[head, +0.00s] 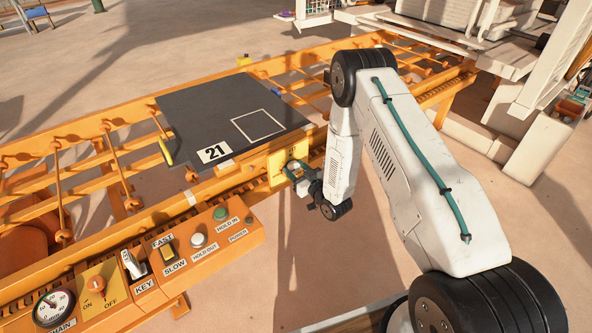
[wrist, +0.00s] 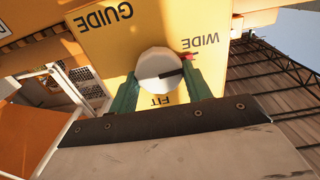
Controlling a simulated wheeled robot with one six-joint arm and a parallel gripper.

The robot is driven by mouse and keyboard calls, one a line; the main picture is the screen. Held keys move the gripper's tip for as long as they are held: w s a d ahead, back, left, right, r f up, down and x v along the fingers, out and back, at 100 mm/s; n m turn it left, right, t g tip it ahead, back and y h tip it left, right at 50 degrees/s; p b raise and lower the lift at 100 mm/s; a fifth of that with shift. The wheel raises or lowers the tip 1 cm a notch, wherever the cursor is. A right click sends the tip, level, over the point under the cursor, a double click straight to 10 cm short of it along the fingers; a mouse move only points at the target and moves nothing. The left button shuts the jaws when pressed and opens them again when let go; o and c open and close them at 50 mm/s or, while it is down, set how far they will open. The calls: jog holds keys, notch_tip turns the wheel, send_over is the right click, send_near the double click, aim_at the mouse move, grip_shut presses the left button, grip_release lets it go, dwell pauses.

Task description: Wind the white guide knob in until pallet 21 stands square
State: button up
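Pallet 21 (head: 215,115), a dark grey plate with a white "21" label and a white square outline, lies on the orange roller conveyor. Its edges look slightly turned against the rails. The white guide knob (wrist: 158,64) is on the yellow guide panel (head: 276,169), on the conveyor's near side. Its dark pointer line points right, between the "WIDE" and "FIT" markings. My gripper (wrist: 160,85) has its green fingers on both sides of the knob, seemingly touching it. In the head view my gripper (head: 297,171) partly covers the knob.
An orange control box (head: 222,250) left of the guide panel carries a dial (head: 53,308), an on/off switch, a key switch, a fast/slow switch and hold buttons. Orange rails (head: 60,190) run on both sides of the pallet. White machinery (head: 480,60) stands at the back right.

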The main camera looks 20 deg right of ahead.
jog(key=m, duration=0.3)
jog(key=shift+d+m, duration=0.1)
jog(key=shift+m, duration=2.2)
jog(key=shift+d, duration=0.1)
jog(key=o, duration=1)
jog(key=shift+c, duration=0.2)
jog(key=v, duration=0.7)
jog(key=shift+s+d, duration=0.15)
jog(key=shift+s, duration=0.2)
